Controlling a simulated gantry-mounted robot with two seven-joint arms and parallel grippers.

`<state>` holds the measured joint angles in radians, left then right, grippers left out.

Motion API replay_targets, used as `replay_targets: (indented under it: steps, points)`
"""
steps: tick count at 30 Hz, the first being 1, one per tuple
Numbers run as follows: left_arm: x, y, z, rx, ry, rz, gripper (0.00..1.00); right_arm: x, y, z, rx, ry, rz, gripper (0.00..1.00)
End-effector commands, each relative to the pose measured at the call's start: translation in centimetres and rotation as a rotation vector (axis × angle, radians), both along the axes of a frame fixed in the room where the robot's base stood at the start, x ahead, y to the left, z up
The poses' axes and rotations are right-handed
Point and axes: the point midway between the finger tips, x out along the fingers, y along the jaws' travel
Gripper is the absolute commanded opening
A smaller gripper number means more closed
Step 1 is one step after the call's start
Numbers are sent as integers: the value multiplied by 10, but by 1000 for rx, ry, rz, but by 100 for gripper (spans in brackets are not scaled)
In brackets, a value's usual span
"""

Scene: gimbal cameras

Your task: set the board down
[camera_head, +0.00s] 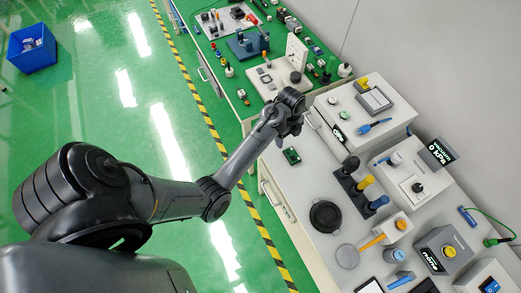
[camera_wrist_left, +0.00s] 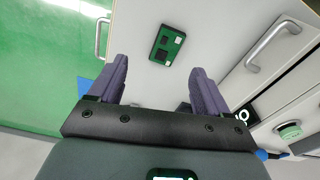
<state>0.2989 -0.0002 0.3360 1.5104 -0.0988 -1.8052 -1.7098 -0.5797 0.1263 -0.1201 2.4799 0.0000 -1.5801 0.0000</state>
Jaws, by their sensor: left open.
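The board, a small green circuit board (camera_head: 291,156) with dark and light parts, lies flat on the white bench top (camera_head: 290,185) near its left edge. It also shows in the left wrist view (camera_wrist_left: 167,43), just beyond the fingertips and between their lines. My left gripper (camera_head: 298,122) is apart from the board, up and slightly right of it in the head view. In the left wrist view my left gripper (camera_wrist_left: 159,66) has its two purple-grey fingers spread with nothing between them. My right gripper is not in view.
Right of the board stand a black-based holder (camera_head: 350,178) with coloured handles, a round black dish (camera_head: 325,216) and a grey box (camera_head: 368,105). A green bench (camera_head: 318,60) with parts lies beyond. Bench top around the board is clear.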

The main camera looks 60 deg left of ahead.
Motion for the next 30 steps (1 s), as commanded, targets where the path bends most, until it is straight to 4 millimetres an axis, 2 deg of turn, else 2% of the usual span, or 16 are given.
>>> replay_targets:
  steps: [4, 7, 12, 18, 24, 30]
  points:
    - [-46, -5, -8, 91, -38, 271, 78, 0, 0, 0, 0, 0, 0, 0]
    - [-80, -21, -6, 121, -95, 487, 78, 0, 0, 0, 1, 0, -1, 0]
    - [-140, -64, 10, 68, -184, 827, 78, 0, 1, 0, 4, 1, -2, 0]
    - [-196, -110, 37, -68, -211, 1129, 78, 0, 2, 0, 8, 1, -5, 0]
    - [-222, -132, 56, -155, -197, 1281, 78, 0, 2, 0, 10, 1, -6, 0]
    - [-225, -135, 59, -170, -193, 1309, 78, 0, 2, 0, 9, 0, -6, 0]
